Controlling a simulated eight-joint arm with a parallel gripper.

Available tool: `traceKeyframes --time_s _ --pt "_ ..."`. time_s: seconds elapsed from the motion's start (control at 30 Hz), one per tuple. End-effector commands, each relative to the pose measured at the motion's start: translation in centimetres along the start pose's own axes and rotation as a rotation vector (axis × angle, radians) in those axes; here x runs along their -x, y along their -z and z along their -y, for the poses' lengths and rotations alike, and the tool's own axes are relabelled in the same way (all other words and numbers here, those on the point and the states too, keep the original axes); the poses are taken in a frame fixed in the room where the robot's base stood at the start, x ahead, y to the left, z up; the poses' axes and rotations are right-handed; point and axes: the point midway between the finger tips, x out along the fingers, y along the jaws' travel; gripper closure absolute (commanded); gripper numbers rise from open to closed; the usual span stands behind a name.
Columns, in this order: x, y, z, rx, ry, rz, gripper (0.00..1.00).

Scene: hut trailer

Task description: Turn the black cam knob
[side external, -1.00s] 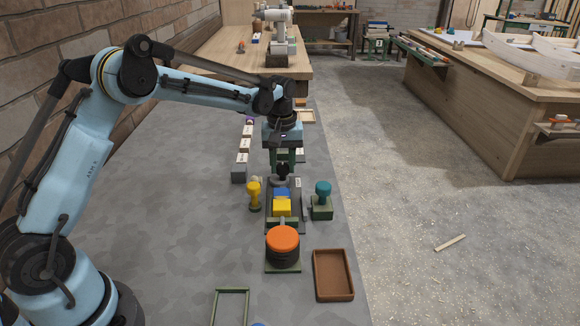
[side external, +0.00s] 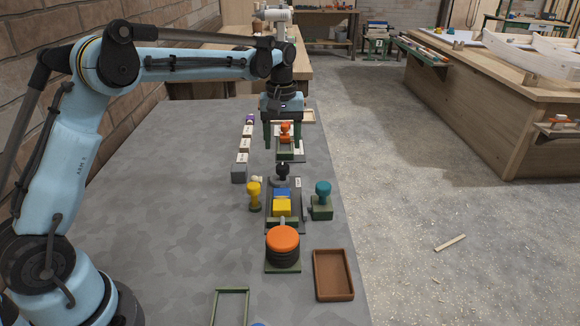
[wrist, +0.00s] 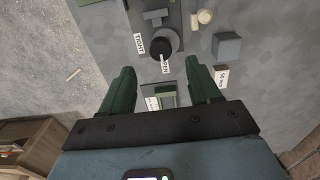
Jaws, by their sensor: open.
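The black cam knob (side external: 282,171) stands upright at the far end of a dark base plate (side external: 270,188), behind blue and yellow blocks.
A yellow knob (side external: 254,192) and a teal knob (side external: 323,192) flank the plate. A black, orange-topped cylinder (side external: 283,246) and brown tray (side external: 333,274) stand nearer. The table's left side is clear.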

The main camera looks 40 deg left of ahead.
Motion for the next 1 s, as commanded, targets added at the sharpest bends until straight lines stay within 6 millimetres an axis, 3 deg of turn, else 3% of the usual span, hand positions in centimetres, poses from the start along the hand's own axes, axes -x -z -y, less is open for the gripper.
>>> traceKeyframes --time_s 0.1,0.3,0.8,1.0 --pt "2.1 0.0 0.0 0.0 0.0 0.0 0.38" --pt "4.2 0.0 0.0 0.0 0.0 0.0 0.38" --pt "4.9 -0.1 0.0 -0.003 -0.002 -0.002 0.38" --pt "6.3 -1.7 0.6 -0.07 -0.033 -0.043 0.38"
